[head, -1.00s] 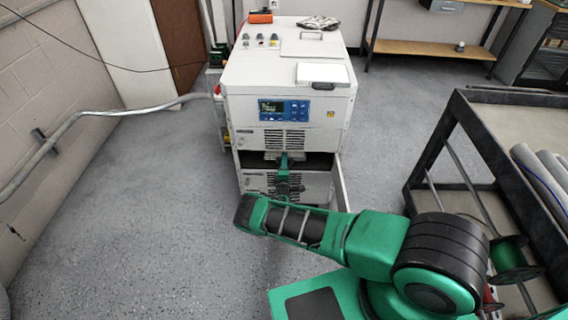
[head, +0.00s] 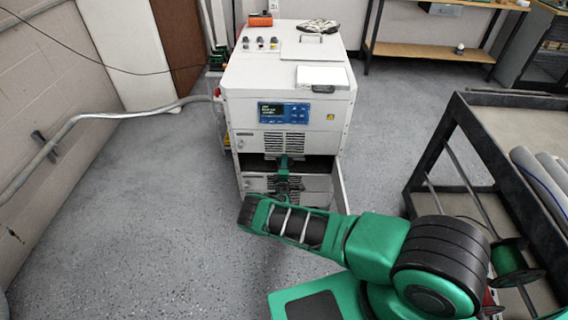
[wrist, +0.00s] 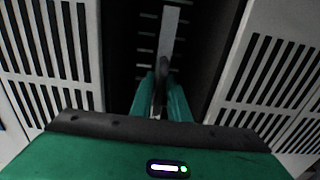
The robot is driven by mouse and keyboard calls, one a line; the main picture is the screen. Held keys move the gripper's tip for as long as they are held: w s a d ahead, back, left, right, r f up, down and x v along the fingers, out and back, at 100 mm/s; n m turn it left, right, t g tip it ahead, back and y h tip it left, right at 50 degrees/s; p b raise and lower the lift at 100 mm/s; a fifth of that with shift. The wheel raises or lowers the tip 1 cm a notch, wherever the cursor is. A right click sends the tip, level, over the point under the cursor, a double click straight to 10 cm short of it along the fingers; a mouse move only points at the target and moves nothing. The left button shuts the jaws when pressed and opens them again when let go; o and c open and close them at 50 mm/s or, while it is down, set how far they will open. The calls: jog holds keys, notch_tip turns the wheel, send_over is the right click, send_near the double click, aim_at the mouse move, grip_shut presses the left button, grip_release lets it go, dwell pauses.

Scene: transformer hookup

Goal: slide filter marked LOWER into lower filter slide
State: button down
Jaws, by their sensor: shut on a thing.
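My gripper (head: 283,166) is at the dark open bay in the front of the white cabinet (head: 248,183). In the wrist view my gripper's green fingers (wrist: 161,88) reach into a dark gap between two slotted white panels. They are shut on a thin, dark, edge-on piece, which appears to be the filter (wrist: 160,98). No LOWER marking can be read. A pale strip (wrist: 171,24) lies beyond the fingertips; I cannot tell whether it is part of the filter or the bay. The slide rails and how far the filter sits in them cannot be made out.
An open door (head: 340,185) stands at the right of the bay. Slotted panels (wrist: 275,65) flank the gripper closely. A dark cart (head: 470,150) with grey rolls is at the right. The floor at the left is clear.

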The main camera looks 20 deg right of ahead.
jog(key=shift+x, duration=1.05)
jog(key=c, duration=1.6)
grip_release()
jog(key=shift+v, duration=2.5)
jog(key=v, duration=1)
jog(key=shift+s+a, duration=0.15)
jog(key=shift+s, duration=0.2)
